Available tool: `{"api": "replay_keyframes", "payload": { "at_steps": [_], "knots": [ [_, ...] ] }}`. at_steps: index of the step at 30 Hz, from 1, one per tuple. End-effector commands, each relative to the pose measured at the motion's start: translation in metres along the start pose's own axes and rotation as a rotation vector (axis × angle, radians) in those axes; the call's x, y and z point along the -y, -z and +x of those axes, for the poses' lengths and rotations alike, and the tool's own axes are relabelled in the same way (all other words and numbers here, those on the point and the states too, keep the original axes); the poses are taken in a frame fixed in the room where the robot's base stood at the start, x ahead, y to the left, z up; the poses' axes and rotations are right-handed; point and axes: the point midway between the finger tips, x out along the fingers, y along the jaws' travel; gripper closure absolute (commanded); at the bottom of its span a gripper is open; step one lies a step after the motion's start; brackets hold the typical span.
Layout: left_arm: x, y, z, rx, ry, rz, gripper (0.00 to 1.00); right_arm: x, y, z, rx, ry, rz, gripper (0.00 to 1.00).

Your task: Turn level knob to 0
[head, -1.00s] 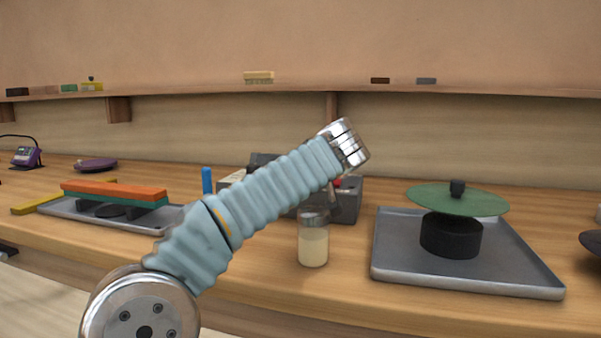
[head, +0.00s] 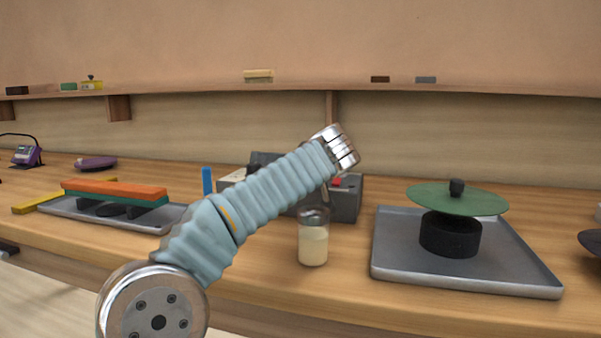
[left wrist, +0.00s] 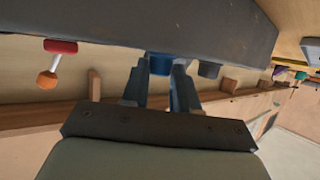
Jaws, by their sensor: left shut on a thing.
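The grey device (head: 347,205) stands on the bench in the head view, largely hidden behind my left arm. It also fills the top of the left wrist view (left wrist: 200,25). A blue knob (left wrist: 161,64) sticks out of its face there, between the fingertips of my left gripper (left wrist: 161,78). The gripper is shut on this knob. A grey knob (left wrist: 208,70) sits just right of the fingers. No scale or label is readable. In the head view my left gripper is hidden. My right gripper is in neither view.
A jar (head: 313,243) stands in front of the device. A metal tray (head: 470,282) with a green lid (head: 440,200) lies right, and an orange bar (head: 110,189) left.

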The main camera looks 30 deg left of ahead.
Motion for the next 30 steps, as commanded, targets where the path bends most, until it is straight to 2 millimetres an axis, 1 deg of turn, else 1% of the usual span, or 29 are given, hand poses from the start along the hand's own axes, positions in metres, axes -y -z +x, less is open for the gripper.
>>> {"api": "replay_keyframes", "payload": {
  "at_steps": [2,5,9,12,19,20,21,24,30],
  "knots": [
    [-0.002,-0.001,0.001,0.005,0.021,-0.007,1.0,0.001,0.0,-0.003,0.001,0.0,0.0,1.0],
    [-0.007,0.001,0.0,0.006,0.106,-0.038,1.0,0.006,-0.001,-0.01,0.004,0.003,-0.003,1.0],
    [-0.008,0.001,0.001,0.006,0.219,-0.086,1.0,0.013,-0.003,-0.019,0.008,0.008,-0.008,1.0],
    [-0.007,-0.001,0.002,0.004,0.248,-0.097,1.0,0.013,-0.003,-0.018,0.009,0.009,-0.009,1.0],
    [-0.007,-0.003,0.003,0.005,0.248,-0.098,1.0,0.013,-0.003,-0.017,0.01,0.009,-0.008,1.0],
    [-0.007,-0.003,0.003,0.005,0.248,-0.098,0.67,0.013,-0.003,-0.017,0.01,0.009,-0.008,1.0],
    [-0.007,-0.003,0.003,0.005,0.248,-0.098,0.61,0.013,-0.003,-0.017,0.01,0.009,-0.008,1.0],
    [-0.007,-0.002,0.002,0.004,0.246,-0.098,0.46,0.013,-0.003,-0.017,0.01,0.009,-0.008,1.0],
    [-0.007,-0.001,0.002,0.002,0.245,-0.099,0.46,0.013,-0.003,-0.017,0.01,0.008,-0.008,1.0]
  ]
}}
